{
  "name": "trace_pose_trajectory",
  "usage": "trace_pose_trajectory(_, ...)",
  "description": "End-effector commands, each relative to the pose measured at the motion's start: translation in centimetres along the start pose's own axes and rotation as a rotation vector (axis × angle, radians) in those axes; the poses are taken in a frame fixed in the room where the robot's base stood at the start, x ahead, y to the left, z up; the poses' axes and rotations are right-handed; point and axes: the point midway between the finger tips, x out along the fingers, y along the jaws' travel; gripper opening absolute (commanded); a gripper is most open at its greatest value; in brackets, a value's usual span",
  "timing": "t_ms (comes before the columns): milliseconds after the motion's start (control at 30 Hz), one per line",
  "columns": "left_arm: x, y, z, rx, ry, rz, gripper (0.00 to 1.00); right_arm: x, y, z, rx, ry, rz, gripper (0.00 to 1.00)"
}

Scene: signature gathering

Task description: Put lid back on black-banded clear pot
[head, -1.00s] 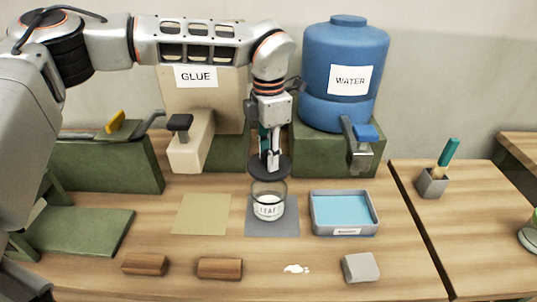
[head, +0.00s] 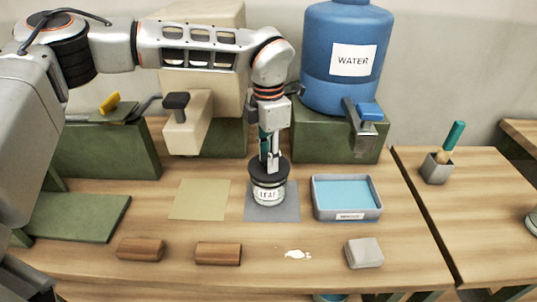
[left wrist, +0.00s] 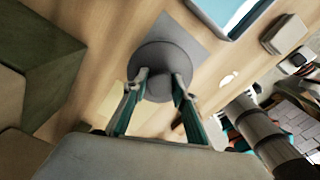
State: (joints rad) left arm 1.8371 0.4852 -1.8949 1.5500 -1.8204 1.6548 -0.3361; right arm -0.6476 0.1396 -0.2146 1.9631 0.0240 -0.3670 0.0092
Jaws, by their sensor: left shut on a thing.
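The clear pot (head: 268,194) labelled LEAF stands upright on a grey mat (head: 287,208) in the head view. The black lid (head: 256,171) sits at the pot's mouth, level as far as I can tell; whether it is fully seated is hard to see. My left gripper (head: 270,161) points straight down above the pot, shut on the lid's top. In the left wrist view the round dark lid (left wrist: 152,62) lies between the fingertips (left wrist: 158,84) and hides the pot beneath it. My right gripper is not in view.
A grey tray with blue inside (head: 346,211) is right of the pot, a tan mat (head: 200,199) left. Wooden blocks (head: 141,249) (head: 218,253), a white spill (head: 296,254) and a grey block (head: 364,253) lie in front. The blue water tank (head: 345,60) stands behind.

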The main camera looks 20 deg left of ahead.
Motion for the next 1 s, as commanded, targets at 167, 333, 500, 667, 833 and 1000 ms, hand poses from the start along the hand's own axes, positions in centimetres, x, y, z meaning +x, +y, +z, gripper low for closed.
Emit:
trace_pose_trajectory(167,-0.04,0.01,0.0,0.0,0.0,0.0,0.03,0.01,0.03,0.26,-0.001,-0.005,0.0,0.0)
trace_pose_trajectory(333,-0.04,0.01,0.0,0.0,0.0,0.0,0.03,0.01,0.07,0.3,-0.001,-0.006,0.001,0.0)
trace_pose_trajectory(500,-0.07,0.0,0.0,0.0,0.0,0.0,0.03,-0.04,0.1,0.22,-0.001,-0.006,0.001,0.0)
trace_pose_trajectory(667,-0.11,-0.01,0.0,0.0,0.0,0.0,0.03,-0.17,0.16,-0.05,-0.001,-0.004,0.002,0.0)
trace_pose_trajectory(833,-0.06,-0.01,0.01,0.0,0.0,0.0,0.03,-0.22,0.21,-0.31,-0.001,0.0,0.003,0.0)
trace_pose_trajectory(1000,-0.04,-0.01,0.01,0.0,0.0,0.0,0.03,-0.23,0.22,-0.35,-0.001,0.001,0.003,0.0)
